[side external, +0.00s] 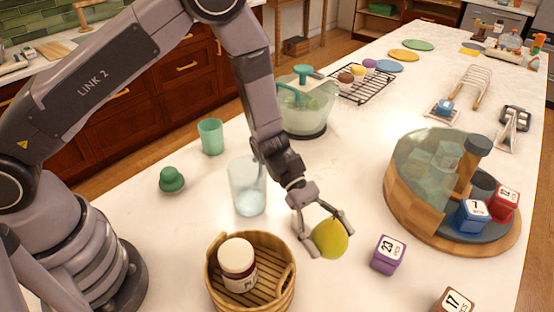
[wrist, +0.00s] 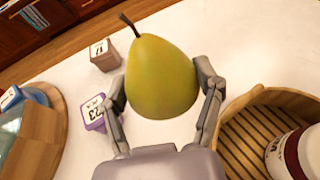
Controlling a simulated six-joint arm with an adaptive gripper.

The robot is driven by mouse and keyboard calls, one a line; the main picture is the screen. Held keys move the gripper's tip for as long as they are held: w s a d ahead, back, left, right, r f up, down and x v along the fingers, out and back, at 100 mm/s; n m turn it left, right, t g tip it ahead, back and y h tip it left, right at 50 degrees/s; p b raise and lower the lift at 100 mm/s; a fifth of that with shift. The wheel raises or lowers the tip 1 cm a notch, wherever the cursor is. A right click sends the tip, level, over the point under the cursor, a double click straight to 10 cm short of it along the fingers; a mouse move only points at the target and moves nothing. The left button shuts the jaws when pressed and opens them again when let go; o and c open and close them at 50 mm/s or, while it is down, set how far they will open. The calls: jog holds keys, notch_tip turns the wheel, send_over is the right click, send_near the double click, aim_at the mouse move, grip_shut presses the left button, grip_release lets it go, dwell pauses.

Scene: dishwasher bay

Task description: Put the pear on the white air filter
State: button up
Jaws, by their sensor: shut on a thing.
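The yellow-green pear (side external: 330,237) is between the two fingers of my gripper (side external: 328,244), which is shut on it. In the wrist view the pear (wrist: 160,75) fills the middle of the picture, its dark stem pointing up and left, with a finger of my gripper (wrist: 162,88) on each side. The pear is over the white counter, between the wicker basket and the purple block; I cannot tell how far above the surface it is. I cannot make out a white air filter in either view.
The wicker basket (side external: 213,275) with a lidded jar (side external: 238,262) is close at left. A purple block (side external: 388,254) and a brown block (side external: 453,301) are at right. A glass (side external: 247,186) stands behind. A round wooden organiser (side external: 420,229) is farther right.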

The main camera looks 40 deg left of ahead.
jog(key=a+r+n+t, duration=0.1)
jog(key=a+r, duration=0.2)
jog(key=a, duration=0.4)
jog(key=a+r+n+t, duration=0.2)
jog(key=a, duration=0.6)
jog(key=shift+s+r+t+h, duration=0.2)
jog(key=shift+r+t+h, duration=0.1)
jog(key=shift+r+h, duration=0.1)
jog(key=w+d+f, duration=0.1)
jog(key=w, duration=0.1)
jog(key=w+d+f, duration=0.1)
jog(key=w, duration=0.1)
jog(key=w+d+f, duration=0.1)
jog(key=w+d, duration=0.1)
jog(key=shift+w+f, duration=0.25)
jog(key=shift+w, duration=0.05)
send_over(320, 215)
jog(key=f, duration=0.5)
jog(key=shift+s+a+f, duration=0.15)
jog(key=shift+s+f, duration=0.05)
jog(key=shift+f, duration=0.1)
jog(key=shift+w+f, duration=0.15)
jog(key=shift+f, duration=0.8)
jog(key=shift+w+f, duration=0.1)
jog(key=shift+f, duration=0.8)
jog(key=shift+f, duration=0.1)
jog(key=o, duration=1.2)
